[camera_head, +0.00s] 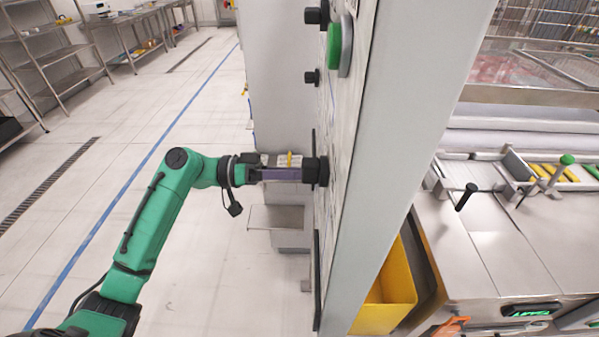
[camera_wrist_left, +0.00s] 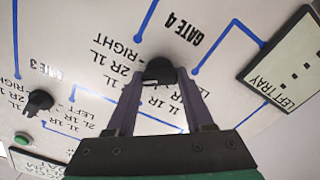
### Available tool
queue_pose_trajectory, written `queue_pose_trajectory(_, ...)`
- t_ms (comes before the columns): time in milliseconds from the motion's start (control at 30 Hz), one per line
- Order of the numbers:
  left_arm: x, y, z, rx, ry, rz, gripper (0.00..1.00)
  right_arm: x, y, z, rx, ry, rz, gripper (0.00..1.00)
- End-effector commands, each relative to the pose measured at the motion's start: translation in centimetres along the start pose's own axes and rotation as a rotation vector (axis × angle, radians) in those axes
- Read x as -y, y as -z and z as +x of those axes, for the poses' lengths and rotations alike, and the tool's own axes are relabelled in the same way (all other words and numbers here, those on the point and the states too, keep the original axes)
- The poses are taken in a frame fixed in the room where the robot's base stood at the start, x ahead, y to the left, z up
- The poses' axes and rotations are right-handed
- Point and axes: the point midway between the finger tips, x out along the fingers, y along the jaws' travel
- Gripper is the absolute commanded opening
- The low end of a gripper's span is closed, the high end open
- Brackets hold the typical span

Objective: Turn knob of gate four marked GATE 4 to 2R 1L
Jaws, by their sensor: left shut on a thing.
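The black GATE 4 knob (camera_wrist_left: 159,72) sits on the white panel (camera_wrist_left: 90,40), just below the GATE 4 marking in the left wrist view. My left gripper (camera_wrist_left: 160,85) has its two purple fingers on either side of this knob and is shut on it. In the head view, my left gripper (camera_head: 300,174) reaches the black knob (camera_head: 320,171) on the panel's side face from the left. The labels 2R 1L, 1R 1L and others show around the knob, partly hidden by the fingers. The knob's exact setting is hard to tell. My right gripper is not in view.
The GATE 3 knob (camera_wrist_left: 40,101) and a green button (camera_wrist_left: 21,138) are on the same panel. A LEFT TRAY display (camera_wrist_left: 288,75) is at the right. In the head view, more knobs (camera_head: 316,15) and a large green button (camera_head: 335,47) are above. A yellow bin (camera_head: 392,290) stands behind the panel.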

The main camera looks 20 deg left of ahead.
Motion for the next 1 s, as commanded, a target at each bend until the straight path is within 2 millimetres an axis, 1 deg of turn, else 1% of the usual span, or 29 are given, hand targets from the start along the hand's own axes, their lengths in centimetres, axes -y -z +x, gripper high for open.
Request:
queue_pose_trajectory(433, 0.03, 0.01, -0.03, 0.0, 0.001, -0.014, 0.0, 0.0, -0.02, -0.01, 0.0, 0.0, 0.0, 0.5)
queue_pose_trajectory(467, 0.03, 0.01, -0.03, 0.0, 0.001, -0.014, 0.6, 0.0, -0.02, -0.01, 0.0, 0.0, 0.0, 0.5)
queue_pose_trajectory(500, 0.03, 0.01, -0.03, 0.0, 0.001, -0.014, 0.75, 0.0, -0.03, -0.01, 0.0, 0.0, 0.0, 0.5)
queue_pose_trajectory(533, 0.03, 0.01, -0.03, -0.001, 0.001, -0.014, 0.82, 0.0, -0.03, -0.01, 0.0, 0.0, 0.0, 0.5)
queue_pose_trajectory(1000, 0.09, -0.05, -0.27, -0.001, 0.001, -0.014, 0.82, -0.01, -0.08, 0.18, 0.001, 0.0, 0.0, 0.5)
